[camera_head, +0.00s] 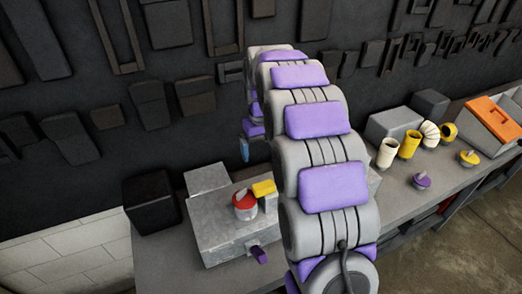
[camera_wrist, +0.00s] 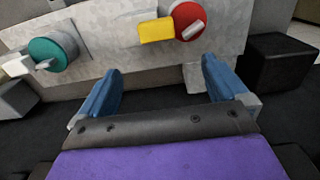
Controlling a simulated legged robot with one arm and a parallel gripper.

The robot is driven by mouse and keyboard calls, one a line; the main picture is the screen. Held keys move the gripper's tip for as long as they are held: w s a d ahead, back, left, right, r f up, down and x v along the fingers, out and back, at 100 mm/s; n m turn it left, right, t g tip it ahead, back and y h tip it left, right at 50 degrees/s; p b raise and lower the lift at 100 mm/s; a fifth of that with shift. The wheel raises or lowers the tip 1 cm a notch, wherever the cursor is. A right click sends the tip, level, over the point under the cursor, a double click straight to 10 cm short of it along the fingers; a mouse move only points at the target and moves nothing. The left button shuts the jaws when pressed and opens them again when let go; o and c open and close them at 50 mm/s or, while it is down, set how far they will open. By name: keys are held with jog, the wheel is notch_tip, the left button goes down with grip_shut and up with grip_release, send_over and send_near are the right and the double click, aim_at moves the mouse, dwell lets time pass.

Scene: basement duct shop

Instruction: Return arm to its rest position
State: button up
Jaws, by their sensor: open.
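My arm, grey with purple panels, rises through the middle of the head view and bends over the workbench (camera_head: 164,262). My gripper (camera_wrist: 160,90) shows in the wrist view with its two blue fingers spread apart and nothing between them. In the head view only a small blue bit of the gripper (camera_head: 244,150) shows beside the arm. Past the fingers is a grey metal duct box (camera_head: 222,225) with a red round knob (camera_head: 244,204) and a yellow block (camera_head: 263,188) on it. The wrist view also shows a teal round knob (camera_wrist: 52,52). The fingers look apart from these parts.
A black box (camera_head: 151,202) stands left of the duct box. To the right on the bench are cream and yellow cylinders (camera_head: 409,145), a purple knob (camera_head: 422,181), a yellow knob (camera_head: 468,159), a grey box (camera_head: 394,124) and an orange-lidded toolbox (camera_head: 491,120). Dark tools cover the wall behind.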

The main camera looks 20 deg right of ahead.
jog(key=s+a+f+b, duration=0.3)
jog(key=s+f+b, duration=0.1)
jog(key=s, duration=0.9)
jog(key=s+a+f+g+b, duration=0.1)
jog(key=s+a+f+b, duration=0.2)
jog(key=s, duration=1)
jog(key=s+a+f+b, duration=0.4)
jog(key=s+f+b, duration=0.2)
jog(key=s, duration=0.7)
jog(key=shift+s+f+g+b, duration=0.15)
jog(key=shift+s+g+b, duration=0.1)
jog(key=shift+g+b, duration=0.15)
